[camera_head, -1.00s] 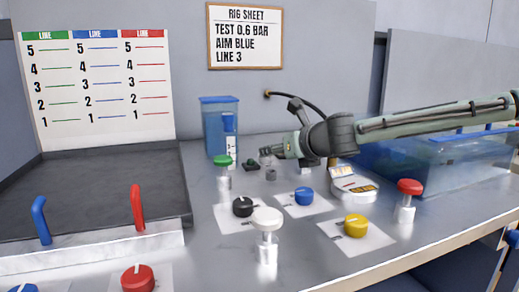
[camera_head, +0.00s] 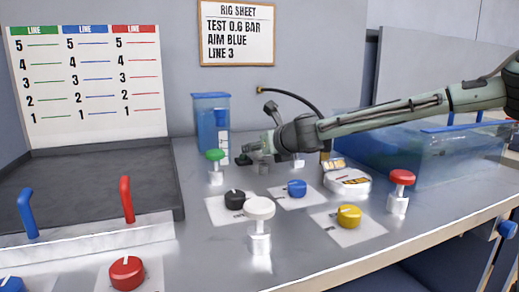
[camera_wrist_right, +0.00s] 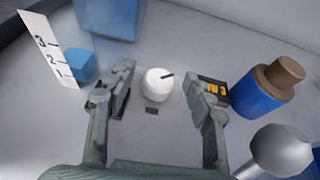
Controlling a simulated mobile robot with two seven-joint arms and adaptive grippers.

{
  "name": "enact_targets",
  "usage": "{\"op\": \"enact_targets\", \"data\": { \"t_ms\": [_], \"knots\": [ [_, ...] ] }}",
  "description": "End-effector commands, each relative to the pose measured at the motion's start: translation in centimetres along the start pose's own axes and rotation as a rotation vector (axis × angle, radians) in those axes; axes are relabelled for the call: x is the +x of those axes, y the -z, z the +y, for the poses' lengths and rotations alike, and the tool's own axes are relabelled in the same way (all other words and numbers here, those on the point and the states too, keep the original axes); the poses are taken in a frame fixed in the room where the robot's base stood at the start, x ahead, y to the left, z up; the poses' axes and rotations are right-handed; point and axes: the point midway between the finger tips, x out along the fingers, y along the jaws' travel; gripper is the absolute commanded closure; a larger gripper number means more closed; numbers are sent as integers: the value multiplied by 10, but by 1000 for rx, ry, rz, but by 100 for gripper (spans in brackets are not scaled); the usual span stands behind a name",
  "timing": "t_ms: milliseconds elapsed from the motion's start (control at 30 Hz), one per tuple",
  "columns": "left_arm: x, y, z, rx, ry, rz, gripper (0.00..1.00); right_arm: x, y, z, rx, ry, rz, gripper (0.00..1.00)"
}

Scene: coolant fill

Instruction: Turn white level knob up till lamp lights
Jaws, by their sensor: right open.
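The white level knob (camera_wrist_right: 158,84) is a round cap with a dark pointer mark aimed to the upper right in the right wrist view. It lies between and just beyond the fingertips of my right gripper (camera_wrist_right: 158,98), which is open with a finger on each side. No contact shows. A small dark rectangle (camera_wrist_right: 151,111) sits on the bench just below the knob; I cannot tell whether it is the lamp, and no glow shows. In the head view my right gripper (camera_head: 258,146) reaches left over the back of the bench, and the knob is not clear there. My left gripper is out of view.
A blue tank (camera_head: 211,112) with a scale card stands behind the gripper. Green (camera_head: 215,156), white (camera_head: 260,209) and red (camera_head: 402,178) plungers stand nearby. Black (camera_head: 234,199), blue (camera_head: 297,188) and yellow (camera_head: 349,216) knobs lie in front. A blue bottle (camera_wrist_right: 257,98) stands right of the fingers.

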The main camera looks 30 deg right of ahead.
Motion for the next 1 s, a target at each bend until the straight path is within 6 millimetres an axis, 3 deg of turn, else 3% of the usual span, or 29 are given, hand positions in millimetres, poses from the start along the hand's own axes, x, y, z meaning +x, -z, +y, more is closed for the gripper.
{"op": "enact_targets", "data": {
  "t_ms": [67,433,733,867,1000],
  "knots": [
    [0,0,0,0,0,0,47,0,0,0,0,0,0,51],
    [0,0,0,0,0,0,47,0,0,0,0,0,1,97],
    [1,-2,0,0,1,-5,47,0,1,2,14,43,1,97],
    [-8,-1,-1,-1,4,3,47,0,2,3,37,105,2,97],
    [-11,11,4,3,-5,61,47,0,1,5,71,193,2,97]
  ]
}}
